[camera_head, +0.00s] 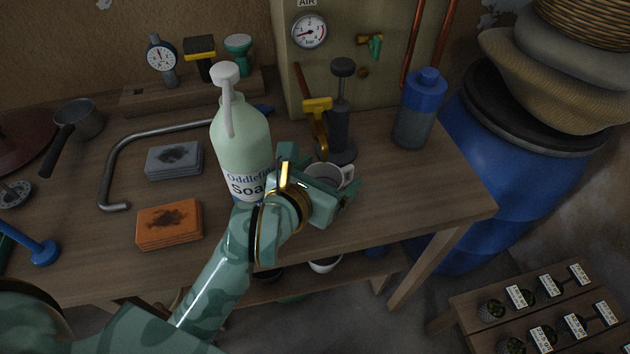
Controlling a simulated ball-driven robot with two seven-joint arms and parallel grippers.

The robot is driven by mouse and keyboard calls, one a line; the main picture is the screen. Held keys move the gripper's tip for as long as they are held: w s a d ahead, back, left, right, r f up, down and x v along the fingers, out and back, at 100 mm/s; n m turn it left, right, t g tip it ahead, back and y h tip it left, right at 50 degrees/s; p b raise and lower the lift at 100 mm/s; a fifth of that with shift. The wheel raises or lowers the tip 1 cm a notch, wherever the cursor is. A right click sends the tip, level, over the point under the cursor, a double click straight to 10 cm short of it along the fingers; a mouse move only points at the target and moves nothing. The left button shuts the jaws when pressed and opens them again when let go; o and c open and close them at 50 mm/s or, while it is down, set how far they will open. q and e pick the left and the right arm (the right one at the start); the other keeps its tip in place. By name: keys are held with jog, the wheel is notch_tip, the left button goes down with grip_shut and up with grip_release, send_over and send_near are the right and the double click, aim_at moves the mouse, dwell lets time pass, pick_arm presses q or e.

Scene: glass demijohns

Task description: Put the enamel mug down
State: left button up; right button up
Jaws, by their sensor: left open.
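The enamel mug (325,174) is pale with a handle on its right side. It appears to stand upright on the wooden workbench (400,200), near the black-based stand. My left gripper (320,178) is open at the mug, with its green fingers at the mug's left and front right. The gripper hides the mug's lower front, so I cannot tell whether a finger touches it. My right gripper is not in view.
A soap bottle (243,143) stands close left of my gripper. A black stand (341,120), a yellow-headed tool (317,112) and a blue bottle (417,110) stand behind. The bench's right front is clear.

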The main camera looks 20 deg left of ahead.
pick_arm(q)
jog(key=p+v, duration=0.1)
jog(key=v, duration=0.4)
jog(key=shift+s+a+r, duration=0.1)
jog(key=shift+s+r, duration=0.1)
jog(key=shift+s, duration=0.1)
jog(key=p+v, duration=0.5)
jog(key=v, duration=0.1)
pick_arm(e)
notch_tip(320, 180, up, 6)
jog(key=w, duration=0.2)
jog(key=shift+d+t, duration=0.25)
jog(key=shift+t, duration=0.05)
pick_arm(q)
jog(key=shift+s, duration=0.1)
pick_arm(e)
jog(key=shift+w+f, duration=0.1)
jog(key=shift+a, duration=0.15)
